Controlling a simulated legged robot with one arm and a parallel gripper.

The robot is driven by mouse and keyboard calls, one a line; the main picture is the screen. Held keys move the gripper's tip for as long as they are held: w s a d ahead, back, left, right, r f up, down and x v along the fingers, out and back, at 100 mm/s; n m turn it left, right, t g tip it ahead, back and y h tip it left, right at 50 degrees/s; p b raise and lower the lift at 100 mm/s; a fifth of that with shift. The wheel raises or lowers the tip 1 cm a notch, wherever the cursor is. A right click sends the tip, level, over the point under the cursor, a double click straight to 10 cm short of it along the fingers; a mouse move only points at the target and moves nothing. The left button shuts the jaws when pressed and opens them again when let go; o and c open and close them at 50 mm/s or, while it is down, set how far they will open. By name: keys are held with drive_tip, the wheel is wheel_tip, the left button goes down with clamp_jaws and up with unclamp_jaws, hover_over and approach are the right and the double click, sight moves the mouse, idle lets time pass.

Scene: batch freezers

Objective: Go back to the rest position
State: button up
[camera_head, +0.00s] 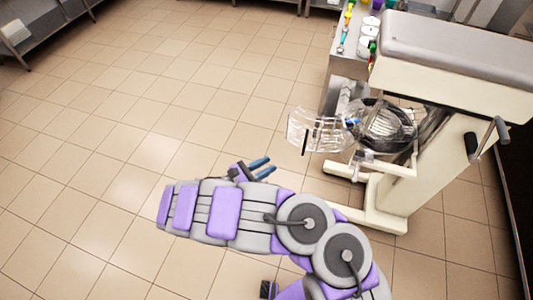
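My gripper (265,165) shows just behind my folded arm, near the middle of the picture. Its two blue fingertips point right and stand a little apart, with nothing seen between them, so it looks open and empty. The base of the gripper is partly hidden by my grey and purple arm. It is over the tiled floor, left of the mixer and apart from it.
The tiled floor (150,100) at left is clear.

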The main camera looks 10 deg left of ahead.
drive_tip(key=s+d+r+m+g, duration=0.2)
drive_tip(key=d+r+m+g, duration=0.55)
drive_tip(key=d+r, duration=0.4)
drive_tip(key=s+d+r+m+g, duration=0.3)
drive_tip(key=d+r+m+g, duration=0.4)
drive_tip(key=d, duration=0.7)
drive_tip(key=s+d+r+m+g+y, duration=0.1)
drive_tip(key=s+d+r+m+y, duration=0.1)
drive_tip(key=s+m+y, duration=0.3)
drive_tip(key=s+d+r+m+g+y, duration=0.1)
drive_tip(key=s+d+r+m, duration=0.15)
drive_tip(key=s, duration=0.55)
drive_tip(key=s+a+f+m+t+y, duration=0.1)
drive_tip(key=s+a+m+t+y, duration=0.2)
drive_tip(key=s+a+y, duration=0.4)
drive_tip(key=s+a+m, duration=0.1)
drive_tip(key=s, duration=0.4)
drive_tip(key=shift+s+f+y, duration=0.15)
drive_tip(key=shift+f+y, duration=0.05)
drive_tip(key=shift+y, duration=0.2)
